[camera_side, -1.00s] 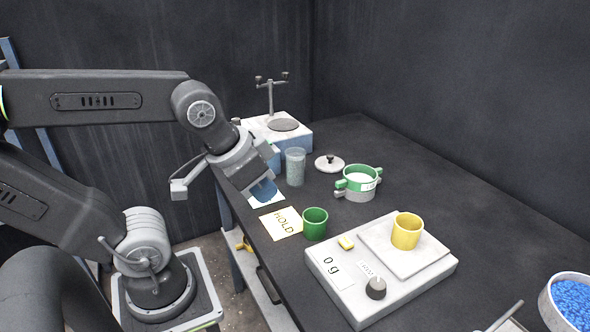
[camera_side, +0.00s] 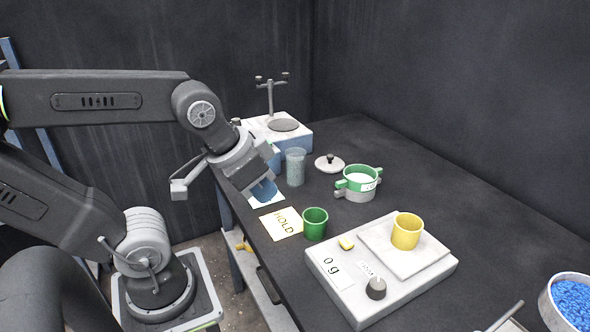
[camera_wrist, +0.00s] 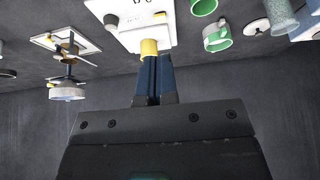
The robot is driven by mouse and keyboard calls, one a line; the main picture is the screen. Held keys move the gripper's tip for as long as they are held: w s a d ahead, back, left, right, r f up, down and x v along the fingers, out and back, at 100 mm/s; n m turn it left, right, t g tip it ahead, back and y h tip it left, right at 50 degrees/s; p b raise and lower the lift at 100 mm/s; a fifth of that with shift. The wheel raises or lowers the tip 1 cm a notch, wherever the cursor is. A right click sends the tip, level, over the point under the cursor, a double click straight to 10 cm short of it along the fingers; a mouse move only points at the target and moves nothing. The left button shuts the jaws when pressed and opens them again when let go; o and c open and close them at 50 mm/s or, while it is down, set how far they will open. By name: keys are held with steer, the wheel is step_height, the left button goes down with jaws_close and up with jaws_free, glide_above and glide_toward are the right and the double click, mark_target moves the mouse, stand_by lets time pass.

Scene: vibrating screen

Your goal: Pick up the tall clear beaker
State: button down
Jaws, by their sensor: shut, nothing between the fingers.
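The tall clear beaker (camera_side: 295,167) stands upright on the dark bench in the side view, just right of my gripper (camera_side: 265,193). It looks empty or faintly tinted. In the wrist view the clear beaker (camera_wrist: 282,15) is cut off by the top edge at the upper right. My gripper is tilted down, with its blue fingers low over a white card near the bench's left edge. In the wrist view the fingers (camera_wrist: 152,62) are together with nothing between them. The gripper and the beaker look apart.
A white shaker (camera_side: 290,132) with a post stands behind the beaker. A lid (camera_side: 329,163) and a green-handled sieve (camera_side: 357,186) are to its right. A green cup (camera_side: 315,224), HOLD card (camera_side: 281,223), scale (camera_side: 345,290) with yellow cup (camera_side: 407,232), and blue-bead bowl (camera_side: 546,306) are nearer.

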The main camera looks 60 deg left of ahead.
steer(key=shift+c, duration=0.9)
jaws_free()
steer(key=m+y, duration=1.2)
steer(key=m, duration=1.1)
glide_toward(296, 176)
steer(key=x, duration=1.2)
steer(key=shift+a, duration=0.2)
